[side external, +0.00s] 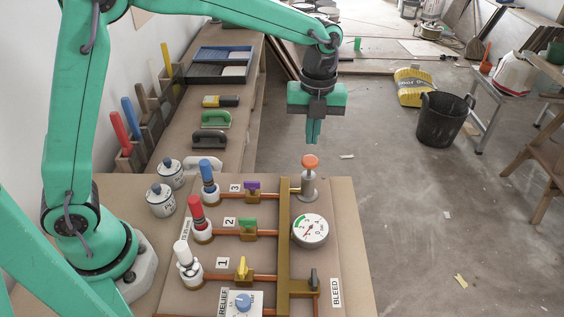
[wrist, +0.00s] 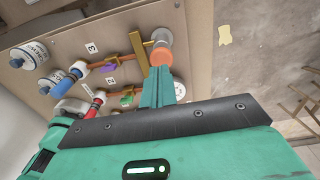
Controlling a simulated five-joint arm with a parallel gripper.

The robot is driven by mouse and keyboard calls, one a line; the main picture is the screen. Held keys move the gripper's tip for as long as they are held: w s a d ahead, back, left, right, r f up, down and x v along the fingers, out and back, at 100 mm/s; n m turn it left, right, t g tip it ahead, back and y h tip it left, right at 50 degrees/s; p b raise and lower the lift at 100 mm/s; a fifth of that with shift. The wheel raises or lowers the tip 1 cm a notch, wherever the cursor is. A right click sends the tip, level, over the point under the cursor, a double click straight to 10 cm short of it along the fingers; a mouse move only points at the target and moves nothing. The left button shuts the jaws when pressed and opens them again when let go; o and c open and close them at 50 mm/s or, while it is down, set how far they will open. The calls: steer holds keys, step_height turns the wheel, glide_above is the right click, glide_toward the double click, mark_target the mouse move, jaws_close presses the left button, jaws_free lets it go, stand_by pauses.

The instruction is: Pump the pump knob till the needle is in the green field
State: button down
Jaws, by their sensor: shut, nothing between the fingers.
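The pump knob (side external: 310,161) is an orange cap on a grey cylinder at the far end of the brass manifold; it also shows in the wrist view (wrist: 161,55). My gripper (side external: 313,141) is shut and empty, pointing down just above the knob, with a small gap visible in the side view. In the wrist view its fingers (wrist: 158,80) end close to the knob. The round white gauge (side external: 310,230) stands near the pump, with a green field on its dial. The needle is too small to read surely. In the wrist view the fingers hide part of the gauge.
Purple (side external: 252,187), green (side external: 247,226) and yellow (side external: 242,267) valves sit on copper pipes marked 3, 2 and 1. A relief dial (side external: 242,302) and a bleed lever (side external: 314,278) are in front.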

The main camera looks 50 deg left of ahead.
mark_target(312, 160)
step_height(312, 160, up, 8)
steer(key=shift+w+a+f, duration=0.15)
steer(key=shift+f, duration=0.1)
stand_by(0.8)
steer(key=d+r, duration=0.1)
steer(key=r, duration=0.1)
steer(key=shift+d+r, duration=0.35)
steer(key=shift+d, duration=0.05)
steer(key=shift+f, duration=0.1)
steer(key=f, duration=1.4)
steer(key=shift+s+a, duration=0.35)
